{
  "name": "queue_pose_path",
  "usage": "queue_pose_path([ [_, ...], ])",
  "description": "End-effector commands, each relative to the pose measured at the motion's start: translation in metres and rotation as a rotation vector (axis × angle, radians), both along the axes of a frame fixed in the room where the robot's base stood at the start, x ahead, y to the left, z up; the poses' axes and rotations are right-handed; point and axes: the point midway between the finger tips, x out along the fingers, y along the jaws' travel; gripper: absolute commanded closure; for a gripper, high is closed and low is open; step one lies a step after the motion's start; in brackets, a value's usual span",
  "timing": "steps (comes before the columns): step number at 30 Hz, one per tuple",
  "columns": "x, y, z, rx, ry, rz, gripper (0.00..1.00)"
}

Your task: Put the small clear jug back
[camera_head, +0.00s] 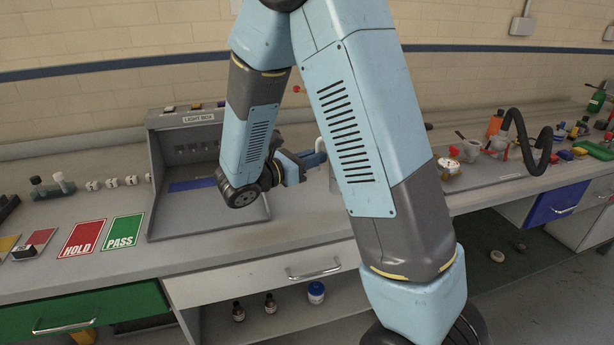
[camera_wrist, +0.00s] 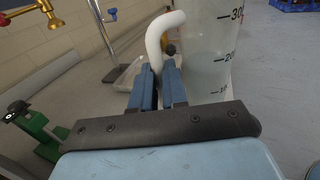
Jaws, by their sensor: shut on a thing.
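The small clear jug (camera_wrist: 208,55) fills the upper right of the wrist view. It is translucent, with dark graduation marks and a thick white handle (camera_wrist: 153,45). My gripper (camera_wrist: 160,78) is shut on the handle, with the blue fingers either side of its lower part. In the head view my gripper (camera_head: 317,158) is above the bench, right of the light box. A bit of the white handle (camera_head: 320,144) shows there; my arm hides most of the jug. I cannot tell whether the jug's base touches anything.
The light box (camera_head: 208,185) stands left of my gripper on the grey bench (camera_head: 290,246). HOLD (camera_head: 82,239) and PASS (camera_head: 122,232) cards lie further left. Pots and bottles crowd the right end. A green clamp-like object (camera_wrist: 32,125) shows in the wrist view.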

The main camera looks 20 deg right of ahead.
Motion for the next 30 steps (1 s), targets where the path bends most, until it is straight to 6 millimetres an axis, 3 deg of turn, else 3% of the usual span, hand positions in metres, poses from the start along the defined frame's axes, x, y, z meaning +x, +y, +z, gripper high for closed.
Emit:
queue_pose_path([
  [9,0.025,0.004,-0.030,-0.001,0.000,-0.001,1.00],
  [17,0.033,0.005,-0.041,-0.002,0.002,-0.001,1.00],
  [24,0.032,0.005,-0.068,0.000,0.001,-0.001,1.00],
  [30,0.032,0.005,-0.070,0.000,-0.001,-0.001,1.00],
])
